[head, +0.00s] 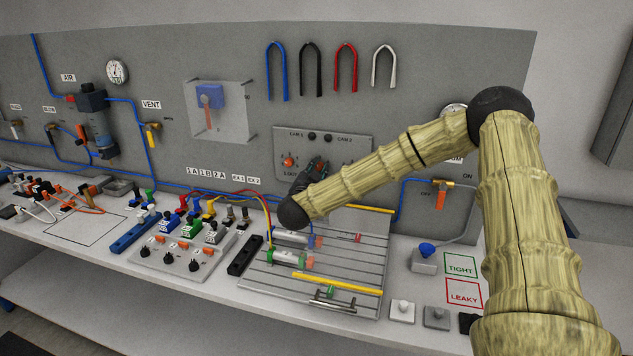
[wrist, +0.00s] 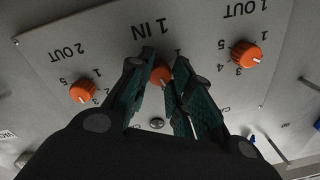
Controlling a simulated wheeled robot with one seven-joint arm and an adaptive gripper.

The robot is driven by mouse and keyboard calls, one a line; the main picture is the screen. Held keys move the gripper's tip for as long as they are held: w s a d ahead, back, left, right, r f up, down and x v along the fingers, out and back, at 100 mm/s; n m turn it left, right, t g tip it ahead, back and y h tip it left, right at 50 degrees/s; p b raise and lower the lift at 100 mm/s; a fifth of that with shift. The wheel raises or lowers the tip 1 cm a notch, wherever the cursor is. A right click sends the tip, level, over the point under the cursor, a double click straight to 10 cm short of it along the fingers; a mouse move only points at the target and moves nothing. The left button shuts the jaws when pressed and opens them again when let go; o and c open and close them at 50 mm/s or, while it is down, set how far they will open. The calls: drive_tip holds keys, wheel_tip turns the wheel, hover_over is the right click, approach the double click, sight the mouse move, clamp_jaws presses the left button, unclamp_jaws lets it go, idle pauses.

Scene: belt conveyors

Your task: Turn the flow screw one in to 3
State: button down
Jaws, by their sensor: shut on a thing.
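The flow screw one in is an orange knob (wrist: 160,73) under the upside-down label "1 IN" in the wrist view. My gripper (wrist: 161,82) has its two green-padded fingers shut on this knob, one on each side. The fingers cover most of its number scale and I cannot read its setting. In the head view my gripper (head: 317,168) is at the grey wall panel (head: 352,148), and my arm and gripper hide the knob there.
The orange 1 OUT knob (wrist: 246,54) and 2 OUT knob (wrist: 82,91) flank the fingers with some space between. Below the panel is a slotted plate (head: 350,262) with cylinders and yellow rails. A valve with an orange handle (head: 440,199) is to the right.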

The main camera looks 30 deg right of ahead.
drive_tip(key=m+b, duration=0.3)
drive_tip(key=shift+f+b, duration=0.2)
drive_tip(key=shift+b, duration=0.15)
drive_tip(key=shift+m+b, duration=0.9)
drive_tip(key=shift+m, duration=0.1)
drive_tip(key=shift+s+r+m, duration=0.1)
drive_tip(key=shift+m, duration=0.2)
drive_tip(key=c, duration=1.3)
unclamp_jaws()
drive_tip(key=shift+r, duration=0.1)
drive_tip(key=shift+a, duration=0.1)
drive_tip(key=v, duration=1.2)
drive_tip(key=shift+o, duration=0.2)
